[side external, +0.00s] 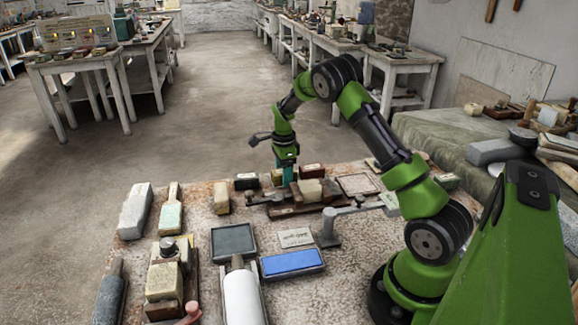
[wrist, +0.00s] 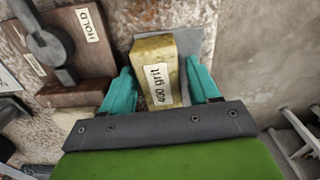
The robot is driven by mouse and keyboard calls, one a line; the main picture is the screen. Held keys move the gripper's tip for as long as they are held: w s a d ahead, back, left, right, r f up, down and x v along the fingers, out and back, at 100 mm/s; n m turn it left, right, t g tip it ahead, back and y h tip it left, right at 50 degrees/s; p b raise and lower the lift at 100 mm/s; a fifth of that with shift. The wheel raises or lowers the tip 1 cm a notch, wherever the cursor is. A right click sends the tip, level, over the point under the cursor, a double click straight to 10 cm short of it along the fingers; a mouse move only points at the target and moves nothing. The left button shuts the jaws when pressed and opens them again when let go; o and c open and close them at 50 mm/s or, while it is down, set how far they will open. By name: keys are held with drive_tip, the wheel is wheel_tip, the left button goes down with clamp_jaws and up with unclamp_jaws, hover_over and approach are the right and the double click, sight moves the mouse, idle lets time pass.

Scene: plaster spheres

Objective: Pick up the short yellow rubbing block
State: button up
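The short yellow rubbing block (wrist: 152,52) has a white label reading "400 grit" and lies between my gripper's teal fingers in the wrist view. My gripper (wrist: 158,68) is open around it, with a narrow gap visible on each side. In the side external view, my gripper (side external: 289,176) points down at the table's far edge. A small brownish-yellow block (side external: 277,177) shows just left of the finger there, partly hidden. Whether the fingers touch the block is not clear from that view.
A wooden fixture (wrist: 80,45) labelled "HOLD" stands close to the left finger in the wrist view. A dark block (side external: 246,181) and a reddish block (side external: 312,170) flank my gripper. Another yellowish block (side external: 222,198) stands farther left.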

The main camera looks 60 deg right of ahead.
drive_tip(key=c, duration=0.9)
drive_tip(key=shift+c, duration=0.2)
drive_tip(key=shift+r, duration=0.2)
wheel_tip(320, 180, up, 10)
drive_tip(key=shift+f, duration=0.15)
drive_tip(key=o, duration=0.5)
drive_tip(key=c, duration=0.5)
